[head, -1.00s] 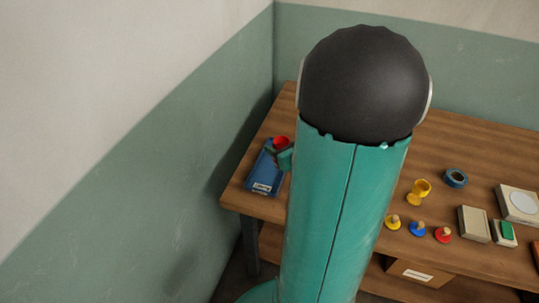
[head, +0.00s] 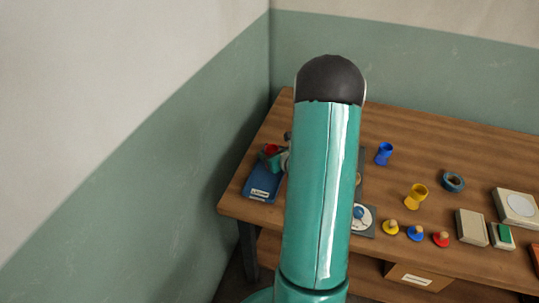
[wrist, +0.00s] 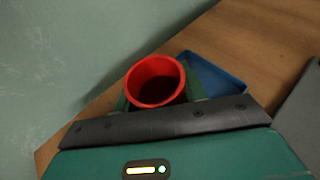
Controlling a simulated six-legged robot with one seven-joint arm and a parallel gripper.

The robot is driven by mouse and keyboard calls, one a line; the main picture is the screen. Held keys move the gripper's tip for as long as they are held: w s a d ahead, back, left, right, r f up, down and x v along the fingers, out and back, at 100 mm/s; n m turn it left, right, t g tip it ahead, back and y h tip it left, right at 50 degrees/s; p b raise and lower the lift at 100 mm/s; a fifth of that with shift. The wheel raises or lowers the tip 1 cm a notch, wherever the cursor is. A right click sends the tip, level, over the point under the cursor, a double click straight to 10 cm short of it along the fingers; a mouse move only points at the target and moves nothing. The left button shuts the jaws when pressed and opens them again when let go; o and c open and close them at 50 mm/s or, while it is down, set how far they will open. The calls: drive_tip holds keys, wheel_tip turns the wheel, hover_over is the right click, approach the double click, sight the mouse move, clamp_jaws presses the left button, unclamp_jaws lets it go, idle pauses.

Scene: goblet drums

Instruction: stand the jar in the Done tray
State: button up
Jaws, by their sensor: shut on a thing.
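A red open-topped jar (wrist: 156,82) shows mouth up and hollow in the wrist view. My gripper (wrist: 158,95) is shut on it, with a green finger on each side. In the head view the red jar (head: 271,149) and my gripper (head: 272,158) are at the far end of the blue tray (head: 261,188), at the table's left side. The tray has a white label too small to read. In the wrist view the blue tray (wrist: 222,84) shows behind and right of the jar. The jar's base is hidden, so I cannot tell whether it touches the tray.
A blue cup (head: 384,153), a yellow cup (head: 416,196) and a blue ring (head: 453,181) stand on the table (head: 440,150). Several coloured knobs (head: 417,233) and pale boxes (head: 472,227) are along the front. A wall (head: 190,150) rises close on the left.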

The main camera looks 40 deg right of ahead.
drive_tip(key=shift+f, duration=0.35)
drive_tip(key=shift+f, duration=0.15)
drive_tip(key=o, duration=1.1)
